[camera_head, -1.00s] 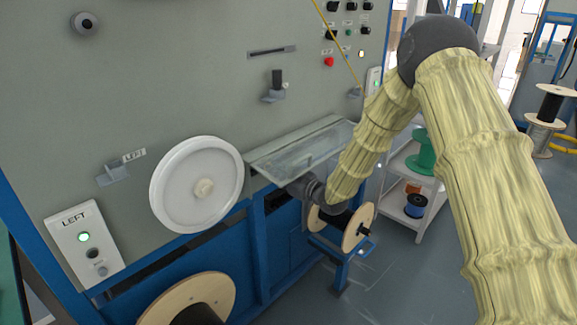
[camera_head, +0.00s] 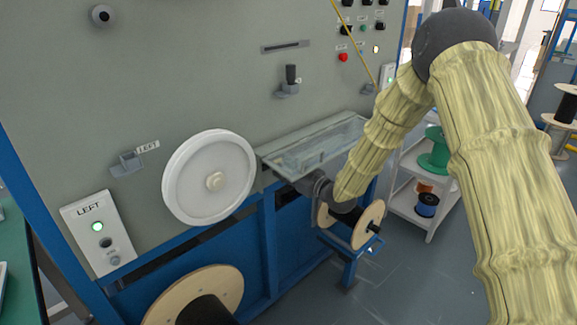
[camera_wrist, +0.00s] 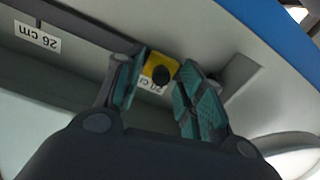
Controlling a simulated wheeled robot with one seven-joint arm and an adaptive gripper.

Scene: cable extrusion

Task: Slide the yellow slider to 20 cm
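The yellow slider (camera_wrist: 158,68) shows in the wrist view as a small yellow block with a round black knob. My gripper (camera_wrist: 161,72) is open, with one teal-padded finger on each side of the slider and knob. Small gaps seem to separate the pads from the knob; contact is unclear. An upside-down white label (camera_wrist: 151,87) sits right by the slider, partly covered, and its number is hard to read.
A clear-topped trough (camera_head: 315,148) juts from the grey machine panel (camera_head: 200,70) beside my wrist. A white wheel (camera_head: 190,200) is left of it. A wooden spool (camera_head: 370,225) stands below my wrist. A grey bracket (camera_wrist: 240,75) is close to the right finger in the wrist view.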

